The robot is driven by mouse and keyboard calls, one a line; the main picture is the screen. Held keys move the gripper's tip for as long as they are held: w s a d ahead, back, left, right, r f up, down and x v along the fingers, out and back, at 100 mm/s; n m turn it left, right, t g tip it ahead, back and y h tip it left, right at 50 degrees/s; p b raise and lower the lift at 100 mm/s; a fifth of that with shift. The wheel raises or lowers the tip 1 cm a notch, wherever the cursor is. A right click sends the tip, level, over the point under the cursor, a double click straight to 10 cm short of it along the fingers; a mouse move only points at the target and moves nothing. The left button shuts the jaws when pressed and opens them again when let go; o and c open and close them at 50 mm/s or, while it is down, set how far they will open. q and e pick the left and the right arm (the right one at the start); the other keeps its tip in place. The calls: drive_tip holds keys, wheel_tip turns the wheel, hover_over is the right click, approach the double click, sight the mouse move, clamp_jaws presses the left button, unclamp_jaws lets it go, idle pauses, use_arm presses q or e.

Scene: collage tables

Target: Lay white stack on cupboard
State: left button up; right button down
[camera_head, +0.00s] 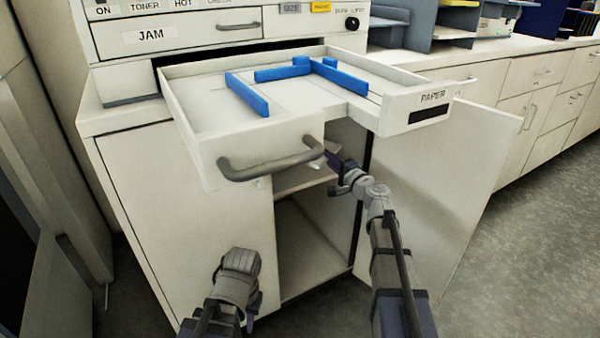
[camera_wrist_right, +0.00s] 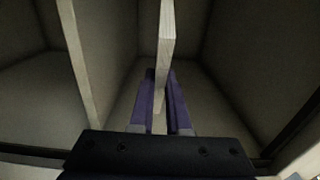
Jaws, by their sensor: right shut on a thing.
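My right gripper (camera_head: 330,158) reaches into the open front of the white cupboard (camera_head: 135,175), under the pulled-out paper drawer. In the right wrist view its purple fingers (camera_wrist_right: 164,105) are shut on the white stack (camera_wrist_right: 167,40), a thin pale slab seen edge-on. The stack points away from the gripper into the cupboard, apart from and roughly parallel to a pale shelf edge (camera_wrist_right: 80,65). In the head view only a small pale part of the stack (camera_head: 318,157) shows beside the fingers. My left arm is low in front of the cupboard; its fingertips are hidden.
The paper drawer (camera_head: 205,145) hangs open above my right gripper, with blue guides (camera_head: 248,95) and a grey handle (camera_head: 270,160). A shelf (camera_head: 300,181) crosses the cupboard inside. The open cupboard door (camera_head: 450,190) stands right of my right arm. Floor at right is clear.

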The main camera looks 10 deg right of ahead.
wheel_tip(320, 180, down, 10)
drive_tip(key=b, duration=1)
drive_tip(key=shift+f, duration=0.2)
drive_tip(key=c, duration=0.9)
unclamp_jaws()
drive_tip(key=shift+r, duration=0.1)
drive_tip(key=v, duration=1.2)
drive_tip(key=shift+r, duration=0.2)
